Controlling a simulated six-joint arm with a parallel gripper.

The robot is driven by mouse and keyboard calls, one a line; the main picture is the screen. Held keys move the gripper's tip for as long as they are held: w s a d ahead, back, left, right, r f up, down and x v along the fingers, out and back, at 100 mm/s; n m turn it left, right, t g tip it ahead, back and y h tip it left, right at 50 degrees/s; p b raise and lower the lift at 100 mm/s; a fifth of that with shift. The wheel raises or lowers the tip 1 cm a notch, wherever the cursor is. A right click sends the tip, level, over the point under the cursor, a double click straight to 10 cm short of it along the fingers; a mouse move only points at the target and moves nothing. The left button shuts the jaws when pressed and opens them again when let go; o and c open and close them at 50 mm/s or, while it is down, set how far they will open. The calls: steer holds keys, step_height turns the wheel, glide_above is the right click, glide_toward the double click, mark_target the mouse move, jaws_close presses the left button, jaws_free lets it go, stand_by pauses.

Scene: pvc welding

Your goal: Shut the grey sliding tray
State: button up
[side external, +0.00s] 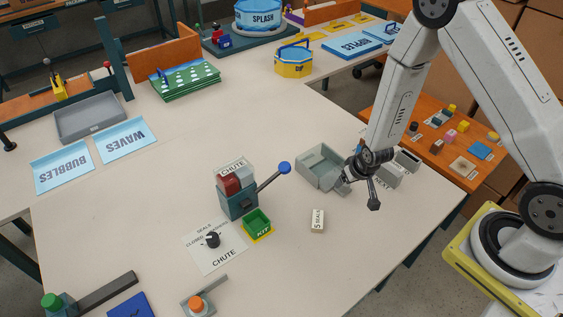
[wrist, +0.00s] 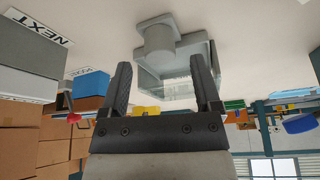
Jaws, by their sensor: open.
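The grey sliding tray (side external: 313,178) stands on the table right of centre in the side external view, with its open top showing an empty-looking inside. Part of it is hidden behind my gripper (side external: 359,190). In the wrist view the tray (wrist: 150,80) lies beyond the fingers, and its grey round handle (wrist: 158,40) shows at upper centre. My gripper (wrist: 163,82) is open and empty, its two dark fingers spread apart. It is close to the handle end of the tray. I cannot tell whether a finger touches it.
Grey labelled boxes (side external: 390,174) stand just right of my gripper; one label (wrist: 38,27) reads NEXT. The front right table is clear.

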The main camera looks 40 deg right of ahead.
mark_target(331, 176)
steer(key=shift+x, duration=1.45)
jaws_close()
stand_by(0.6)
